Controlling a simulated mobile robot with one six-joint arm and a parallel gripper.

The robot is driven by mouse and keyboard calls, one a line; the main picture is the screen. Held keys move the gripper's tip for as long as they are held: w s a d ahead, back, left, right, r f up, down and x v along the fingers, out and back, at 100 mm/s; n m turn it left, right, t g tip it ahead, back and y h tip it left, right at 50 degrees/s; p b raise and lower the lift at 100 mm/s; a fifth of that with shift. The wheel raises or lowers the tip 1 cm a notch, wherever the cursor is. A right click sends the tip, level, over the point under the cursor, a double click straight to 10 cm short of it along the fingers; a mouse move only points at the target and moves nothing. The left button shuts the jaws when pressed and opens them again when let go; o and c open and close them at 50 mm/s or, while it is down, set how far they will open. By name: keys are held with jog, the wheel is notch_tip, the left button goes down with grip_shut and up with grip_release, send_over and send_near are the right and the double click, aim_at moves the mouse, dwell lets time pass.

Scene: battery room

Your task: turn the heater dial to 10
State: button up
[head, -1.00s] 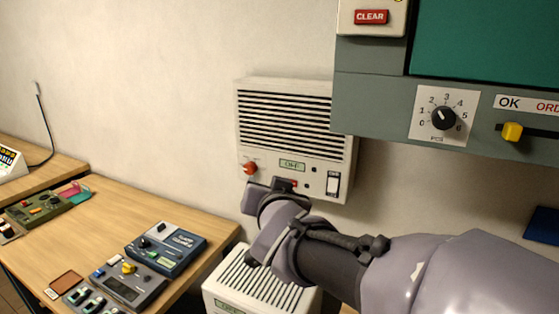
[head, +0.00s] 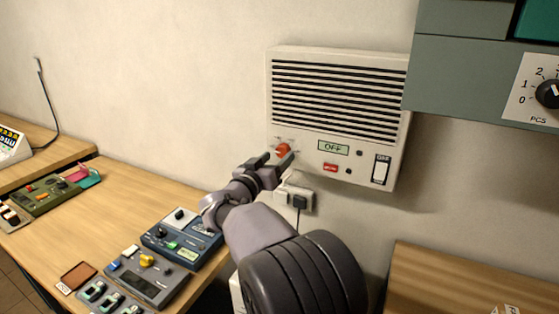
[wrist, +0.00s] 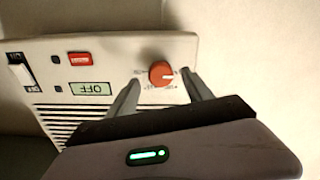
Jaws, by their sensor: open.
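The heater (head: 340,95) is a white wall unit with dark slats, and it also shows upside down in the wrist view (wrist: 110,50). Its red-orange dial (head: 282,150) sits at the lower left of the front. In the wrist view the dial (wrist: 161,74) has a pale pointer mark and small print around it, too blurred to read. A small display (head: 333,147) reads OFF. My gripper (head: 276,157) is open at the dial. In the wrist view its fingers (wrist: 160,92) stand on either side of the dial; I cannot tell whether they touch it.
The heater also has a red button (head: 331,167) and a white rocker switch (head: 380,170). A wall socket with a plug (head: 300,200) is just below. A grey-green cabinet (head: 465,75) juts out at the upper right. Devices stand on the wooden bench (head: 140,195) at left.

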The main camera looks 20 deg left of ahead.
jog(key=shift+w, duration=1.05)
grip_shut()
jog(key=m+b, duration=0.1)
jog(key=m, duration=0.5)
jog(key=m+b, duration=0.2)
jog(key=m, duration=0.3)
jog(key=shift+m, duration=0.3)
